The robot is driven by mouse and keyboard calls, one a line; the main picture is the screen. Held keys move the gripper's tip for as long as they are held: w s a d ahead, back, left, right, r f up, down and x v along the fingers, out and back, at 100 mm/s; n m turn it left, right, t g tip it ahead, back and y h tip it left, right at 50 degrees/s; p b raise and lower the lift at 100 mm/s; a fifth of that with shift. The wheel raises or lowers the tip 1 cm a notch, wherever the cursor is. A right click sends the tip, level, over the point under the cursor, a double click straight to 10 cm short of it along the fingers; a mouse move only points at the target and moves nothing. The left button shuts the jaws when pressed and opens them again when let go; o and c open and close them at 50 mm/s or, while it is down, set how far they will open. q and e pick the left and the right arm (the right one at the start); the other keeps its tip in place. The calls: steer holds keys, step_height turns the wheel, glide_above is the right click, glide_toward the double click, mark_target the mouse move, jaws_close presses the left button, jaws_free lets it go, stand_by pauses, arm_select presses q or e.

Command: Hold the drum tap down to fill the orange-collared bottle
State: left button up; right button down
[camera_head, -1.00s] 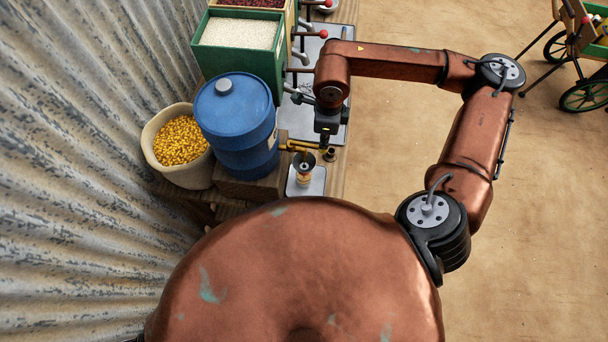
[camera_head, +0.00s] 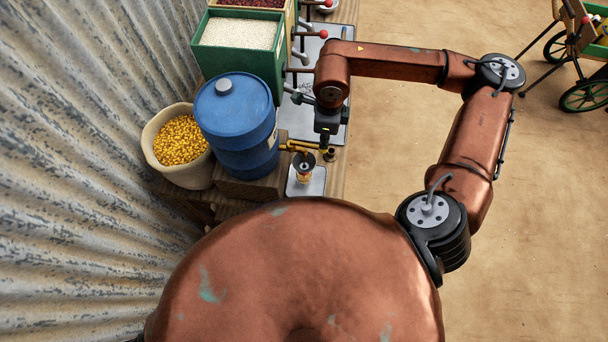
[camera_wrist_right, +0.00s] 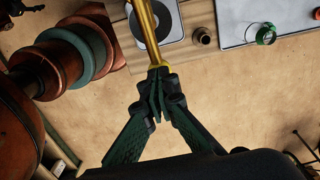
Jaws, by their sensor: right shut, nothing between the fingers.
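The blue drum (camera_head: 236,125) stands on a wooden block on the bench. Its brass tap (camera_head: 297,147) sticks out to the right, above a bottle with an orange collar (camera_head: 303,175) on a pale plate. The bottle's dark, funnel-like top shows, but its fill level cannot be seen. My right gripper (camera_wrist_right: 157,82) is shut and empty, with its fingertips at the end of the brass tap lever (camera_wrist_right: 147,30) in the wrist view. They look to be touching or very close to it. In the head view the right gripper (camera_head: 325,139) points down beside the tap. My left gripper is out of view.
A sack of corn (camera_head: 180,140) stands left of the drum, by the corrugated wall. A green bin of white grain (camera_head: 240,38) stands behind the drum. A small brass piece (camera_wrist_right: 203,36) and a green-ringed item (camera_wrist_right: 266,34) are on the bench. The floor at right is clear, with a cart (camera_head: 585,60) beyond.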

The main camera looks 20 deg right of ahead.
steer(key=shift+r, duration=0.1)
stand_by(0.3)
step_height(320, 180, up, 5)
steer(key=shift+f+p, duration=0.15)
steer(key=shift+p, duration=0.85)
steer(key=shift+f, duration=0.1)
